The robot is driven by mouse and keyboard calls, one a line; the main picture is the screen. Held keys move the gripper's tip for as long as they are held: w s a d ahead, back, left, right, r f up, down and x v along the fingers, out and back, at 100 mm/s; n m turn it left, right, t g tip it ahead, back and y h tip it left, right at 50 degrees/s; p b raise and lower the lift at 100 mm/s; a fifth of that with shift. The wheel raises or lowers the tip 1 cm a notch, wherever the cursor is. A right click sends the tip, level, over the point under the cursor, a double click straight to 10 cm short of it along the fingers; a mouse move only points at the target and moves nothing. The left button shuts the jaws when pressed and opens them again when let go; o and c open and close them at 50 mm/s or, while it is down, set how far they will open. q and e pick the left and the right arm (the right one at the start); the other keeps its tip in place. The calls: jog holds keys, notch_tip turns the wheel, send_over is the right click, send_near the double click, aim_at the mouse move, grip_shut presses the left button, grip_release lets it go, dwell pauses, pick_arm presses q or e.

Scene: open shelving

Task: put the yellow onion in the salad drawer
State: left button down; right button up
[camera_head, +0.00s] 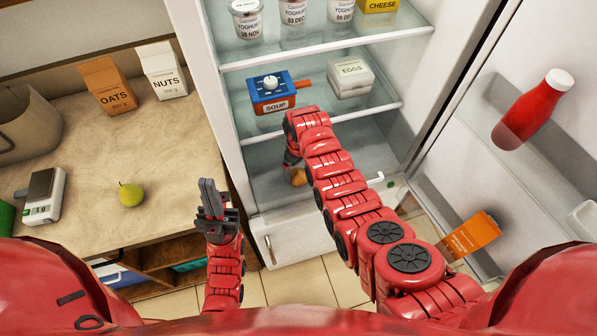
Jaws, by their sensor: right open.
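The yellow onion (299,178) is partly visible on the lowest glass level of the open fridge, just under my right gripper (293,163). My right arm reaches into the fridge and hides part of this area. The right gripper is open, and I cannot tell whether its fingers touch the onion. The salad drawer (300,236) is the white front below that level, with a handle at its left, and it looks closed. My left gripper (211,193) points up in front of the counter, left of the fridge, with nothing visible in it. Its fingers overlap from this angle.
Fridge shelves above hold a soup pot (272,92), an egg box (350,76), yoghurts and cheese. The open door at right holds a red bottle (533,108) and an orange carton (469,236). The counter (80,130) at left holds a pear (131,194), scale and cartons.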

aim_at(299, 169)
notch_tip(299, 169, up, 6)
jog(key=shift+r+b, duration=0.1)
jog(key=shift+b, duration=0.8)
jog(key=shift+s+d+r+p, duration=0.1)
jog(key=shift+r+p, duration=0.45)
jog(key=shift+r, duration=1.35)
